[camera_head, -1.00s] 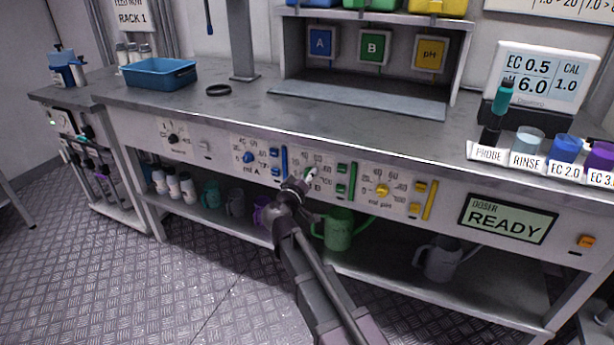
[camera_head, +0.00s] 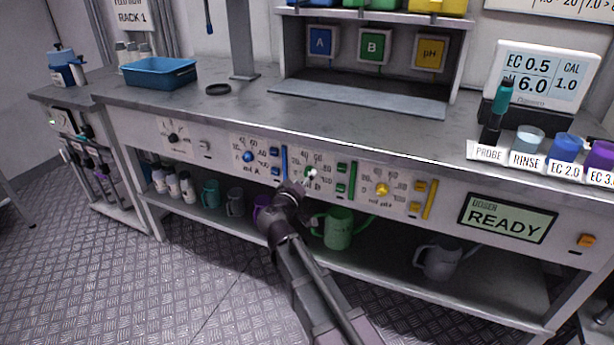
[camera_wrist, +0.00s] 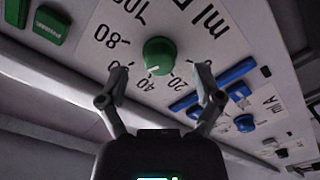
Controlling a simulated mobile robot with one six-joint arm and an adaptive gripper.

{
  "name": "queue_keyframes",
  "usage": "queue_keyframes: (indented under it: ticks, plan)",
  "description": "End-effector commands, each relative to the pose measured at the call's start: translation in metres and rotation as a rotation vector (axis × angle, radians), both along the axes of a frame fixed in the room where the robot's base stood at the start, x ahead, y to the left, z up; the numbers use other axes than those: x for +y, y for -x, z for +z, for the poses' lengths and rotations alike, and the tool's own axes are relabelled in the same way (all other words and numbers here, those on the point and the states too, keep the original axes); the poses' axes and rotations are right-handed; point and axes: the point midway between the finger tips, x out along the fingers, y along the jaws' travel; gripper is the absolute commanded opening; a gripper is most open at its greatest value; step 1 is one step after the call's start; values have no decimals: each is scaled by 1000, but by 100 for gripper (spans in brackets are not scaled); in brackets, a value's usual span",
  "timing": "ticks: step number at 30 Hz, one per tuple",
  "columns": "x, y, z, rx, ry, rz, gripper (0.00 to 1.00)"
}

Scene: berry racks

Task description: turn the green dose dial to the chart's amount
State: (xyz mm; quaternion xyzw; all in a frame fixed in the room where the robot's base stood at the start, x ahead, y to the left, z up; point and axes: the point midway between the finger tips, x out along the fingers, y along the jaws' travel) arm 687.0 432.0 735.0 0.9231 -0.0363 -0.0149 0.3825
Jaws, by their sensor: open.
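The green dose dial (camera_wrist: 160,57) fills the middle of the wrist view, a round knob with a white mark pointing down-left, close to the 40 on its printed scale. In the head view, the dial (camera_head: 311,173) sits on the front panel beside the B marking. My gripper (camera_wrist: 162,84) is open, one finger on each side below the dial, and holds nothing. The fingers look apart from the knob. In the head view my gripper (camera_head: 296,188) is just below-left of the dial. Part of a wall chart (camera_head: 560,8) shows at the top right, cut off by the frame.
The blue dial (camera_head: 248,157) is to the left and the yellow dial (camera_head: 382,190) to the right. Green buttons (camera_head: 341,188) and a green bar (camera_head: 352,181) sit close by. The doser screen (camera_head: 507,218) reads READY. A green jug (camera_head: 338,230) stands on the shelf below.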

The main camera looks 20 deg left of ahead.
Motion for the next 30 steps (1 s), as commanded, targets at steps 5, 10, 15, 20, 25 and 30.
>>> queue_keyframes:
  ticks: [5, 10, 15, 20, 25, 30]
  plan:
    - [1, 29, 0, 0, 0, 3, 84]
    - [3, 56, 0, 0, 0, 3, 84]
    - [5, 80, 0, 0, 0, 3, 84]
    - [7, 93, 0, 0, 0, 1, 84]
    - [8, 99, 0, -1, 1, 1, 84]
    - [8, 99, 0, -1, 1, 1, 84]
